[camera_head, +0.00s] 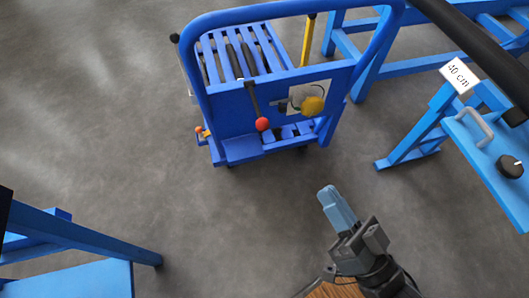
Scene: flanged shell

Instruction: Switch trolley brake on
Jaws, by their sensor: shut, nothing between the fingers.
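A blue trolley (230,122) with a tall looped handle stands at the upper middle of the head view. A dark lever with a red ball (262,124) hangs down on its front panel. A yellow knob (312,104) sits on a light plate to the right of it. A small orange-tipped part (199,131) shows low on the trolley's left side. I cannot tell which of these is the brake. My gripper (327,191) is shut and empty, over the floor in front of and to the right of the trolley, apart from it.
A blue frame with a "40 cm" sign (459,75), a grey handle (474,126) and a black knob (510,167) stands at the right. Another blue frame (80,235) is at the lower left. The grey floor left of and before the trolley is clear.

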